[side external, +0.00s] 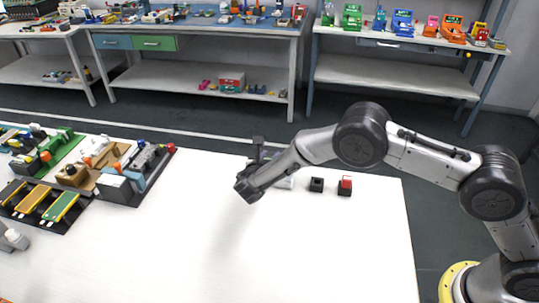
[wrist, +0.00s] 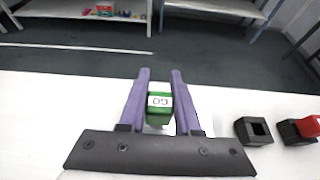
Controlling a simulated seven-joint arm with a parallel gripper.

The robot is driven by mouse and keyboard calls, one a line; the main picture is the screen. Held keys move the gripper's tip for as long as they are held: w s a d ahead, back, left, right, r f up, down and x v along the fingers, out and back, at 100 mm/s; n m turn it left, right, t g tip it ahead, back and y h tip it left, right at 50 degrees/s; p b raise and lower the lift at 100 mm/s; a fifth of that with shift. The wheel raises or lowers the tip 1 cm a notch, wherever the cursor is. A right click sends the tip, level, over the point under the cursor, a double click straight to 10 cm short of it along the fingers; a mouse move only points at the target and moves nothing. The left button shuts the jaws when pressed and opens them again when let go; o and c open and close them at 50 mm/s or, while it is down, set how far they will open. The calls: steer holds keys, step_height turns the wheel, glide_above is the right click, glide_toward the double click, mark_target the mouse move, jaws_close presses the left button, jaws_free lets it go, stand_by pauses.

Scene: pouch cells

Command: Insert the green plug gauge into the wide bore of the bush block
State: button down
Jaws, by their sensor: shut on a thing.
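The green plug gauge (wrist: 158,114), with a white label reading GO, is between the two purple fingers of my gripper (wrist: 160,74) in the wrist view. My gripper is shut on it. A black block with a square opening (wrist: 254,131) stands to the right of the gripper, apart from it; it also shows in the side external view (side external: 316,185). A second black block (wrist: 291,133) holds a red piece (wrist: 310,126). I cannot tell which opening is the wide bore. In the side external view my arm hides the plug gauge and most of the fingers.
The white table (side external: 330,245) is clear in front. A pale object (side external: 285,183) lies partly hidden behind my arm. Coloured fixtures and trays (side external: 75,165) crowd the table's left side. Shelves (side external: 400,72) with parts stand beyond the table.

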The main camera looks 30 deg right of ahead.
steer(key=shift+f, duration=1.3)
steer(key=c, duration=0.5)
jaws_free()
steer(key=v, duration=1.4)
